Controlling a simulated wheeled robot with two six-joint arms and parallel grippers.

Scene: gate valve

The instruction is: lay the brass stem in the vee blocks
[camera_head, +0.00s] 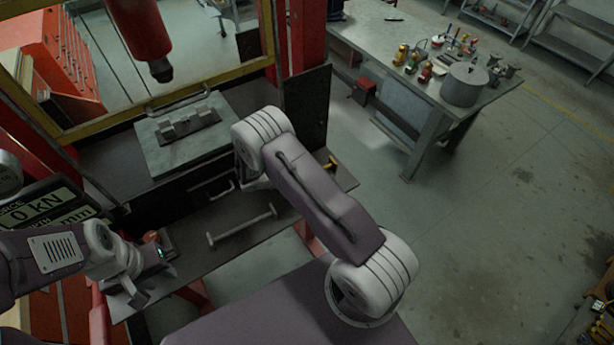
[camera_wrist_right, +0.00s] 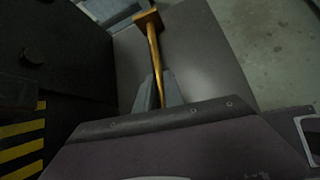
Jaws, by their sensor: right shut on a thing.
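The brass stem (camera_wrist_right: 154,50) runs up through the right wrist view, with a wider square end (camera_wrist_right: 148,20) at the top. My right gripper (camera_wrist_right: 158,97) is shut on the stem, its grey fingers on either side. In the head view my right arm hides this gripper; a small brass-coloured piece (camera_head: 331,165), likely the stem's end, shows right of the arm. The vee blocks (camera_head: 188,123) stand empty on a grey plate (camera_head: 160,158) on the press bed, left of my right arm. My left gripper (camera_head: 130,291) is low at the left, away from the stem; its jaw opening is unclear.
A grey bar with knobbed ends (camera_head: 242,225) lies on the shelf in front of the press. The red press ram (camera_head: 148,40) hangs above the plate. A red press post (camera_head: 302,45) stands right of the plate. A workbench (camera_head: 400,60) with a pot and other items stands behind.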

